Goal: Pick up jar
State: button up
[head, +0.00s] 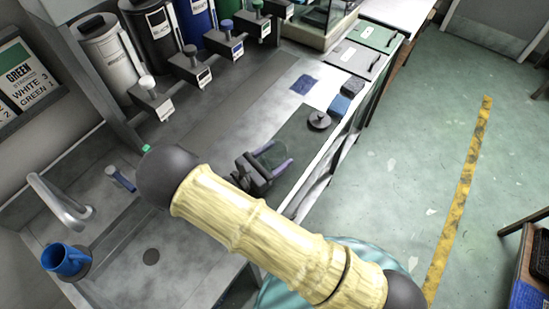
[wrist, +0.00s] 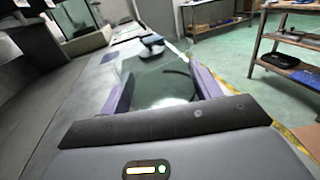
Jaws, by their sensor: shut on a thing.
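The jar (head: 271,154) is clear glass and hard to make out over the dark green mat in the head view. In the wrist view the jar (wrist: 160,84) stands out as a see-through shape between two purple fingers. My gripper (head: 274,163) is shut on it, with one finger on each side; in the wrist view my gripper (wrist: 162,88) spans its width. I cannot tell whether the jar's base touches the counter. A dark round lid with a knob (head: 319,120) lies on the counter beyond the jar.
Blue sponges or cloths (head: 341,104) and flat grey and green panels (head: 355,58) lie farther along the counter. Dispensers (head: 150,98) line the wall side. A sink with a tap (head: 62,205) and a blue mug (head: 66,260) are at left. The grey counter strip is clear.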

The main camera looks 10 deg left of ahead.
jog(key=shift+r, duration=0.1)
notch_tip(320, 180, up, 10)
jog(key=b, duration=0.1)
dwell(0.3)
dwell(0.4)
